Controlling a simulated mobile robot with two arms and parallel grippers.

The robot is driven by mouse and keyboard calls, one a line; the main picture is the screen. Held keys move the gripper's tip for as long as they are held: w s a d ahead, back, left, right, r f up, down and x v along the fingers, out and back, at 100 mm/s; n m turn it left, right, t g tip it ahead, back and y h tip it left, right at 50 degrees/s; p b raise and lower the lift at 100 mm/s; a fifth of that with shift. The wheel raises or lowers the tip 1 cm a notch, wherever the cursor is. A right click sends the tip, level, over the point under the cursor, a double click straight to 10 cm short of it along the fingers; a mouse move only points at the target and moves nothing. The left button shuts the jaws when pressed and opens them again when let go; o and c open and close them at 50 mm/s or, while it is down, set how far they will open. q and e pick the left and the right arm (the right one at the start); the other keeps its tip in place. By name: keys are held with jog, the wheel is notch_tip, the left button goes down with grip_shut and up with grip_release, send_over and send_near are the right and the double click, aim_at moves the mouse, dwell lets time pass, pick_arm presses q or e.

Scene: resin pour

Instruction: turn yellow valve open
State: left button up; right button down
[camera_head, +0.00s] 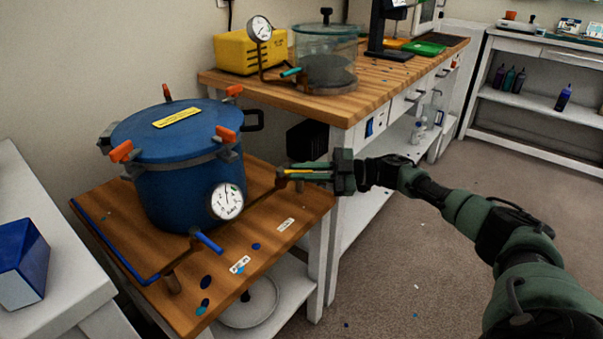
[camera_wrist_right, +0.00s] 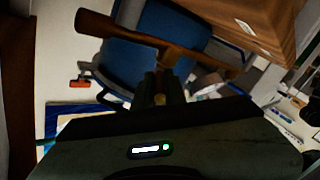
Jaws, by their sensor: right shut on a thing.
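The yellow valve handle (camera_head: 294,172) shows as a thin yellow strip at the right end of the brown pipe, beside the blue pressure pot (camera_head: 180,185). My right gripper (camera_head: 290,169) is shut on this handle, its fingers pointing left and hiding most of it. In the right wrist view, the fingers (camera_wrist_right: 160,88) meet the brown pipe (camera_wrist_right: 130,37), with the blue pot (camera_wrist_right: 165,30) behind. Yellow cannot be made out in that dark view, and the handle's angle is hard to tell. My left gripper is not in view.
A blue valve lever (camera_head: 208,241) is at the pipe's near left end. A white gauge (camera_head: 227,202) sits in front of the pot. The wooden bench (camera_head: 385,90) behind carries a clear chamber (camera_head: 325,55) and a yellow pump (camera_head: 245,52).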

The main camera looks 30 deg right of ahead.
jog(key=c, duration=1.5)
grip_release()
jog(key=shift+v, duration=3.95)
